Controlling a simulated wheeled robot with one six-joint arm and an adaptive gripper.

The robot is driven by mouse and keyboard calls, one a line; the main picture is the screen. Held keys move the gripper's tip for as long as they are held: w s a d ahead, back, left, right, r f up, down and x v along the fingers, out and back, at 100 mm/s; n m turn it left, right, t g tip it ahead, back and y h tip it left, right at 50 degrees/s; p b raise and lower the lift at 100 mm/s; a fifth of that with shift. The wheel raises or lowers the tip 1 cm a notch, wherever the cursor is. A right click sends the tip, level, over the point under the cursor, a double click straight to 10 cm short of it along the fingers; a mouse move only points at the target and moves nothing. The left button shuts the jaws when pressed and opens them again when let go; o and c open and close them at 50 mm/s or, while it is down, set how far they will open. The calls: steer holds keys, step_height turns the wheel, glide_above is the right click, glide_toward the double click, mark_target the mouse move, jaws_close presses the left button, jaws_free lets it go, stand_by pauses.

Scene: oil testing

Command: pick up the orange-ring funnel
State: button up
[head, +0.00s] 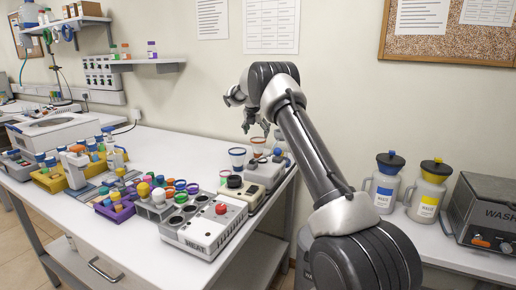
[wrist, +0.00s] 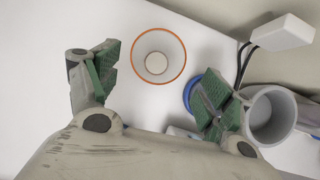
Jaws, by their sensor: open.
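The orange-ring funnel (wrist: 158,55) stands in the wrist view as a pale cup seen from above, its thin orange rim facing up. In the head view its orange rim (head: 258,140) shows near the back right end of the bench, just below my gripper (head: 255,128). My gripper (wrist: 160,84) is open and empty in the wrist view. Its green-padded fingers lie to the left and lower right of the funnel, which sits slightly beyond the line between them. I see no contact with the funnel.
A blue-rimmed item (wrist: 188,96) is partly hidden behind the right finger, with a grey cylinder (wrist: 270,112) beside it. A white box with black cables (wrist: 280,32) is at upper right. A blue-ring funnel (head: 237,152) stands left of the orange one. The wall is close behind.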

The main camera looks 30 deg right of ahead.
mark_target(259, 145)
steer(key=shift+n, duration=0.6)
steer(key=x, duration=1.1)
steer(key=shift+w, duration=0.25)
steer(key=shift+c, duration=0.3)
steer(key=c, duration=0.8)
steer(key=shift+c, duration=0.2)
